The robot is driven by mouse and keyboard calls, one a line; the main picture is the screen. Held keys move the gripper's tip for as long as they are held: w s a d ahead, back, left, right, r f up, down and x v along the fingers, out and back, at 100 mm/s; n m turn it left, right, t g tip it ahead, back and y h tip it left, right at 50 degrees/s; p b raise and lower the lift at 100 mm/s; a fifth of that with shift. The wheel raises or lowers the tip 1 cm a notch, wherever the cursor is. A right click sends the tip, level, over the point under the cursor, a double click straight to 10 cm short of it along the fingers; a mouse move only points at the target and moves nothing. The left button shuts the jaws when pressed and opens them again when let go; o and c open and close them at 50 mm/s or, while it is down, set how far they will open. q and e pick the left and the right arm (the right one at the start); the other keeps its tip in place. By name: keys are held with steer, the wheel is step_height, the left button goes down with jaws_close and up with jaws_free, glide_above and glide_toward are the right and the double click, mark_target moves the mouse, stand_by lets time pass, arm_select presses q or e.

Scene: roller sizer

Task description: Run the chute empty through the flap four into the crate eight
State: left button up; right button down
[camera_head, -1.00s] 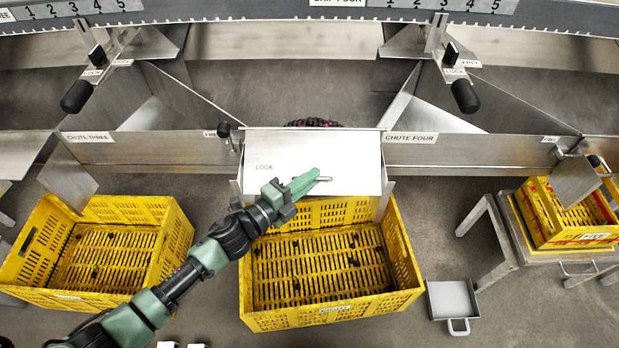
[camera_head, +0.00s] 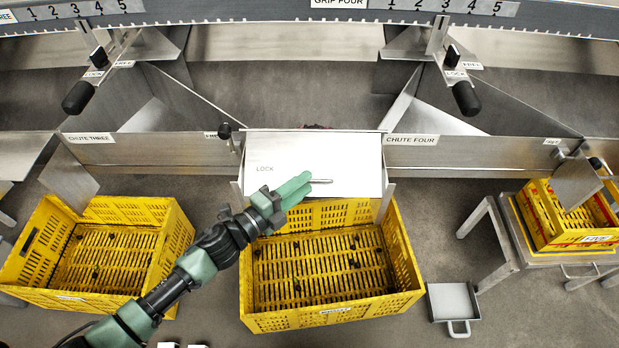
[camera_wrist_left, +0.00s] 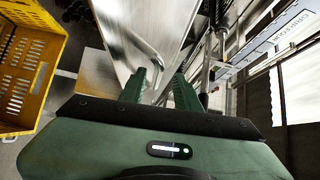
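The steel flap (camera_head: 345,160), marked LOCK, stands closed at the centre front between the signs CHUTE THREE and CHUTE FOUR. Its bar handle (camera_head: 321,181) sticks out near its lower edge. A sliver of dark red produce (camera_head: 315,127) shows behind its top edge; the rest of the chute there is hidden. A yellow crate (camera_head: 335,315) stands below; its label is too small to read, and a few dark spots show inside. My left gripper (camera_head: 308,184) is open at the handle. In the left wrist view the handle bar (camera_wrist_left: 148,58) runs between its spread fingers (camera_wrist_left: 158,85).
Another yellow crate (camera_head: 70,296) stands at left. A smaller crate (camera_head: 585,238) sits on a metal stand at right. A grey pan (camera_head: 452,300) lies on the floor between. Black-knobbed levers (camera_head: 78,97) (camera_head: 466,98) hang above the chutes.

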arm_select(q)
steer(key=v, duration=0.4)
steer(key=shift+s+a+r, duration=0.15)
steer(key=shift+s+a, duration=0.1)
arm_select(e)
steer(key=shift+s+f, duration=0.2)
steer(key=shift+s, duration=0.15)
